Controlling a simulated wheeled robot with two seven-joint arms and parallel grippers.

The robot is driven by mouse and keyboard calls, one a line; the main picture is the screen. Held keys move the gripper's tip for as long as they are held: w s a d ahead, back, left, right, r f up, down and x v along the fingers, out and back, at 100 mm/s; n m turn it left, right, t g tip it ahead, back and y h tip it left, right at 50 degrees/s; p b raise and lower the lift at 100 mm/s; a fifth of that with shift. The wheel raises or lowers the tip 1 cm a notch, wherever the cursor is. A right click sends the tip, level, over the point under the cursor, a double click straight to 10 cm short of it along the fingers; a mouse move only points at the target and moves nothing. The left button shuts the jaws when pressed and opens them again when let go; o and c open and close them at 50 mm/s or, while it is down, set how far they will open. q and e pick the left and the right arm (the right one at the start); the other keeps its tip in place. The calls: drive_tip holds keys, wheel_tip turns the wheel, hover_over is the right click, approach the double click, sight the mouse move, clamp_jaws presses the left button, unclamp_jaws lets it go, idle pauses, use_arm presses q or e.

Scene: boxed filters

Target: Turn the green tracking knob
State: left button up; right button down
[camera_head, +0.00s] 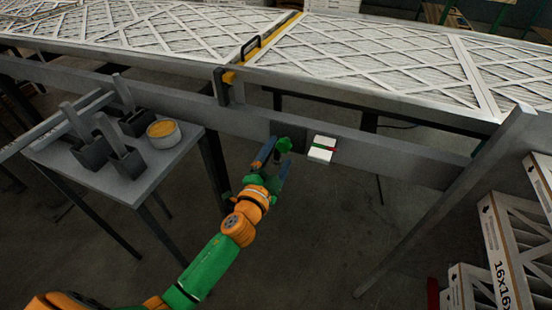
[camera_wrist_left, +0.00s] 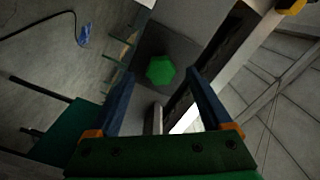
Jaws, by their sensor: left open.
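In the left wrist view the knob lies between and beyond the fingertips (camera_wrist_left: 163,82), and no contact shows. My right gripper is not in view.
The conveyor (camera_head: 370,65) carries large white filters above the rail. A grey side table (camera_head: 150,165) at left holds dark metal tools (camera_head: 90,150) and a round tin (camera_head: 163,133). A slanted post (camera_head: 450,195) and filter boxes (camera_head: 510,250) stand at right.

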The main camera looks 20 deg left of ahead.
use_arm(q)
drive_tip(key=s, duration=0.4)
drive_tip(key=shift+s, duration=0.3)
drive_tip(key=shift+a, duration=0.1)
drive_tip(key=s+a+f+n+g+p, duration=0.1)
drive_tip(key=s+f+n+g, duration=0.15)
drive_tip(key=s+f, duration=0.45)
drive_tip(key=s+f+n+g+p, duration=0.15)
drive_tip(key=f+g, duration=0.25)
drive_tip(key=f, duration=0.7)
drive_tip(key=s+a+f+n+g+p, duration=0.1)
drive_tip(key=s+f+g, duration=0.3)
drive_tip(key=f, duration=0.5)
drive_tip(key=s+f+n+g, duration=0.2)
drive_tip(key=s+f, duration=0.3)
drive_tip(key=s, duration=0.7)
drive_tip(key=s+a+f+n+g+p, duration=0.1)
drive_tip(key=s+f+g, duration=0.3)
drive_tip(key=s, duration=0.9)
drive_tip(key=shift+s+f+n+y, duration=0.3)
drive_tip(key=shift+f+n, duration=0.15)
drive_tip(key=shift+n, duration=0.25)
drive_tip(key=shift+w+g, duration=0.1)
drive_tip(key=shift+g, duration=0.15)
